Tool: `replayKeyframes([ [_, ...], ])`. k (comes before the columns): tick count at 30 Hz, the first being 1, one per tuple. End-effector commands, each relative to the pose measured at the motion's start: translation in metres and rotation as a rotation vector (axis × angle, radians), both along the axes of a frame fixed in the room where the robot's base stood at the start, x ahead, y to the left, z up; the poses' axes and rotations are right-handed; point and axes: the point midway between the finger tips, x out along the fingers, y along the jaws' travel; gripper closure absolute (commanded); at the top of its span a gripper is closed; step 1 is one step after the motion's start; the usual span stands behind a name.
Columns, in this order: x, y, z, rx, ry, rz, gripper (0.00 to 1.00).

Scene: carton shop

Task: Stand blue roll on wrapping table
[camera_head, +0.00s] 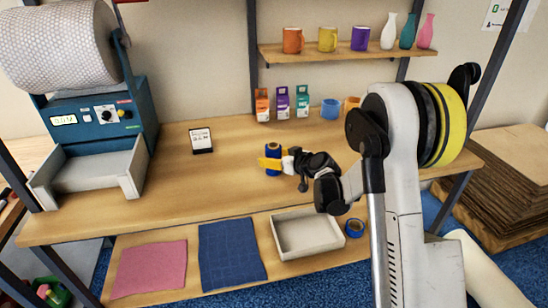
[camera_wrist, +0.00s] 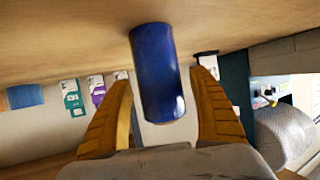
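The blue roll (camera_head: 272,150) stands upright on the wooden wrapping table (camera_head: 215,190), near its middle. In the wrist view the blue roll (camera_wrist: 158,75) hangs between my fingers because the picture is upside down, with the table surface (camera_wrist: 75,35) at the top. My gripper (camera_head: 270,164) reaches in from the right at low height, its yellow fingers on either side of the roll. In the wrist view my gripper (camera_wrist: 163,90) is open; a gap shows between the right finger and the roll. Whether the left finger touches it is hard to tell.
A black-framed card (camera_head: 201,140) lies left of the roll. A dispenser machine (camera_head: 100,115) fills the left end. A white tray (camera_head: 305,235) sits on the lower shelf.

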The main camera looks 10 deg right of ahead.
Motion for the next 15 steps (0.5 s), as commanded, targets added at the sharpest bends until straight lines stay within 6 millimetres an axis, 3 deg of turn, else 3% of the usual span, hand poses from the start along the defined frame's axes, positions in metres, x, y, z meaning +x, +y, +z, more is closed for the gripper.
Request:
replayKeyframes([
  [8,0.0,0.0,0.006,0.0,0.0,0.0,0.29],
  [15,-0.04,-0.017,0.024,0.001,0.0,-0.003,0.29],
])
